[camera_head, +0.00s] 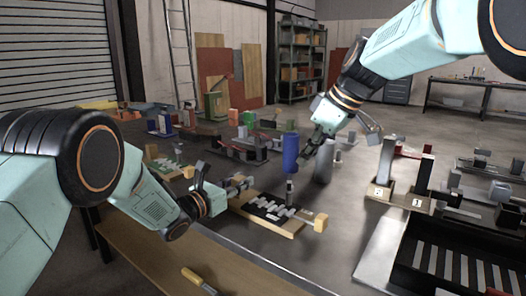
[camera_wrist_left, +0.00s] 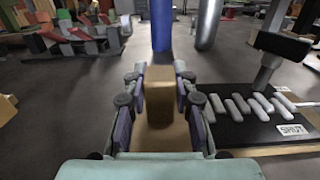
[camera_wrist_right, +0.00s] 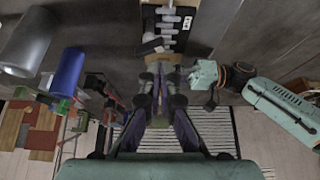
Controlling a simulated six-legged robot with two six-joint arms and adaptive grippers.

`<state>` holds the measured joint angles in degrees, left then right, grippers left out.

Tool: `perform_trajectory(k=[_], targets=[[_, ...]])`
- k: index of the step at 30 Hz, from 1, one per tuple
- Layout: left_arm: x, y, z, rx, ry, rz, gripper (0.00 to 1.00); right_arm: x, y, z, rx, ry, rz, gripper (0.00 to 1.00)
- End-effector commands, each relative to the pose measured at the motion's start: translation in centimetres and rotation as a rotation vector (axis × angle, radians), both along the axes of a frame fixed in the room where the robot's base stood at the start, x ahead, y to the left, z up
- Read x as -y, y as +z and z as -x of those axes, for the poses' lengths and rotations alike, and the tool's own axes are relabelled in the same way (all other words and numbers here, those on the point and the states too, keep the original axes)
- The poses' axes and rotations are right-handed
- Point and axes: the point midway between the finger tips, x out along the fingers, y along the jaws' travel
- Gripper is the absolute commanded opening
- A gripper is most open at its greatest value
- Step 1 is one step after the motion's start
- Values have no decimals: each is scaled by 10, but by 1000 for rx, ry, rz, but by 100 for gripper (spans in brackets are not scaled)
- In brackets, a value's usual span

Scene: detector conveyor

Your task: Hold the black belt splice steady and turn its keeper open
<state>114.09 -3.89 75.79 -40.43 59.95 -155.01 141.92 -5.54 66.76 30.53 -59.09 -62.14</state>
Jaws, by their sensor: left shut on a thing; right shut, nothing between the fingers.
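The black belt splice (camera_head: 272,212) lies on a wooden board with a row of pale slats across it. In the left wrist view the splice (camera_wrist_left: 260,128) carries a label reading SHUT. A dark-headed post, apparently the keeper (camera_wrist_left: 278,50), stands upright on it. My left gripper (camera_head: 216,194) is shut on a wooden block (camera_wrist_left: 160,95) at the board's end, beside the splice. My right gripper (camera_head: 314,146) is shut and empty, above and apart from the splice. The right wrist view shows the splice (camera_wrist_right: 166,30) beyond the fingertips.
A blue cylinder (camera_head: 290,152) and a grey cylinder (camera_head: 324,162) stand behind the splice. A wooden fixture with grey uprights (camera_head: 403,190) and a black striped tray (camera_head: 440,250) are at the right. A yellow-handled tool (camera_head: 197,279) lies on the front bench.

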Motion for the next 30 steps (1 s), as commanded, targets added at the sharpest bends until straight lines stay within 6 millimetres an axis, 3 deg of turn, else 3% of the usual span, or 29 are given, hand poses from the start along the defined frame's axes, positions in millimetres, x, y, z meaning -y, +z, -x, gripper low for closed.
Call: perform_trajectory(k=[13, 30], targets=[[0, 1, 0, 1, 0, 1, 0, 0, -52, 0, -3, 0, -1, 0], [0, 0, 0, 1, 0, 1, 0, 0, -61, 0, -1, 0, 0, 0]])
